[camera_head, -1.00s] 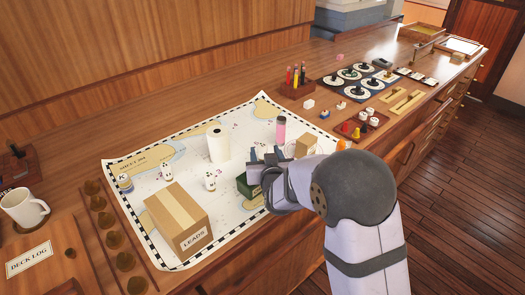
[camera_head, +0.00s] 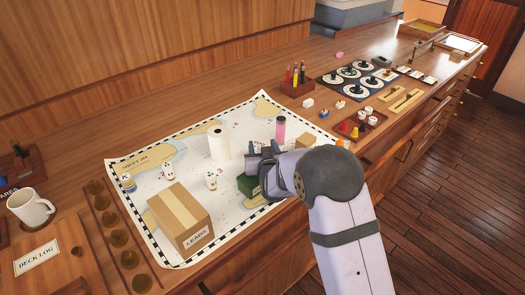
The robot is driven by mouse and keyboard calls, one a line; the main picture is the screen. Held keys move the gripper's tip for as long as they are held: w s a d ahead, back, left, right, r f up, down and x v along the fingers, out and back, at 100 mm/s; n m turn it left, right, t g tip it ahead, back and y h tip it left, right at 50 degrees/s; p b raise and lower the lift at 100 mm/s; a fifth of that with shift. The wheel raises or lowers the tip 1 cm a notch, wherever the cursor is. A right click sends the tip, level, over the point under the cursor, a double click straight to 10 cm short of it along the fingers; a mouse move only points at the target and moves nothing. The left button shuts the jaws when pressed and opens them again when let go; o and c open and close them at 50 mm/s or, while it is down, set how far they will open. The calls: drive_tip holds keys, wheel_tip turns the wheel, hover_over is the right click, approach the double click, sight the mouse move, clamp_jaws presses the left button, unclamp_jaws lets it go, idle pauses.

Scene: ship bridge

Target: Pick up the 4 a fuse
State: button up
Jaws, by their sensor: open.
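I cannot make out which object is the 4 A fuse; the labels on the small things are too small to read. My gripper (camera_head: 260,168) is over the near right part of the chart (camera_head: 190,146), its jaws apart and seemingly empty. A dark green box (camera_head: 247,186) is just below and left of it, partly hidden by it. Small white pieces with dark marks stand on the chart, one near the middle (camera_head: 211,180) and one further left (camera_head: 169,171). My arm hides part of the chart's right side.
A cardboard box (camera_head: 178,220) marked LEADS stands on the chart's near side. A white roll (camera_head: 218,144) and a pink-and-dark cylinder (camera_head: 280,131) stand further back. A white mug (camera_head: 30,207) is at far left. Trays with knobs and small parts (camera_head: 357,80) fill the right counter.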

sight(262, 145)
drive_tip(key=c, duration=1.1)
drive_tip(key=shift+r, duration=0.2)
wheel_tip(262, 145, up, 10)
drive_tip(key=shift+f+b, duration=0.15)
drive_tip(key=shift+b, duration=0.8)
